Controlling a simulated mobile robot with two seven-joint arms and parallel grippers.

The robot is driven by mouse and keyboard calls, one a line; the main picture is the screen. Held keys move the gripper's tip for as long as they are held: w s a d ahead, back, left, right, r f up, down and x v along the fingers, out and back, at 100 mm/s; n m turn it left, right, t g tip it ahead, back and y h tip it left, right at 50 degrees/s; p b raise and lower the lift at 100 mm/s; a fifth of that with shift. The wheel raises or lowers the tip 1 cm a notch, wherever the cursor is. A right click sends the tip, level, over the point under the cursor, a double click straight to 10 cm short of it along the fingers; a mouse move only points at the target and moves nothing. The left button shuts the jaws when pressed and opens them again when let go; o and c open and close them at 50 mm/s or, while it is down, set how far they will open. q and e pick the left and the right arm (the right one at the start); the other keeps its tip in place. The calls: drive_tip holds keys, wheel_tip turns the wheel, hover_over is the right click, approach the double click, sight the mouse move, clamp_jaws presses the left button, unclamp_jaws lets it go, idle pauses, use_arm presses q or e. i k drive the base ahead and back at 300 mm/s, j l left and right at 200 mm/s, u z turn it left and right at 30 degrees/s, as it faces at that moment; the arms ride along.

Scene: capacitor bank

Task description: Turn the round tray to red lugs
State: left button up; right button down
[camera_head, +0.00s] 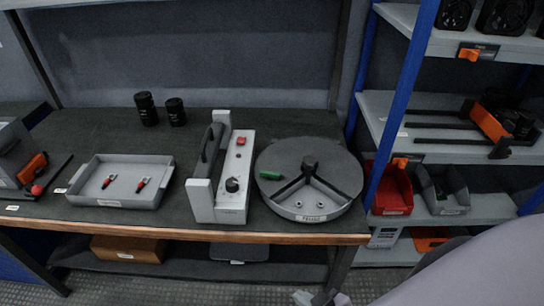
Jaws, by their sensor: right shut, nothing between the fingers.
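The round tray (262,198) is a dark grey disc at the right end of the bench, with a central hub and dividers. A dark cover seems to hide its back part. Two small light ring-shaped pieces (309,205) show in its front compartment. A green piece (270,175) is at its left side. A pale label (311,218) is on its front rim; I cannot read it surely. No red lugs show in the round tray. My right gripper (308,298) is only partly in view at the bottom edge, shut and empty, apart from the tray. My left gripper is out of view.
A grey fixture (237,178) with a black knob and red button stands left of the round tray. A rectangular tray (98,165) holds two red-and-dark pieces. Two black cylinders (147,108) stand behind. A blue shelf post (402,95) and red bin (391,190) are at right.

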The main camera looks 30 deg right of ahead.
sight(308, 189)
drive_tip(key=l+z, duration=0.15)
drive_tip(key=z, duration=0.3)
drive_tip(key=l+z, duration=0.1)
drive_tip(key=z, duration=0.3)
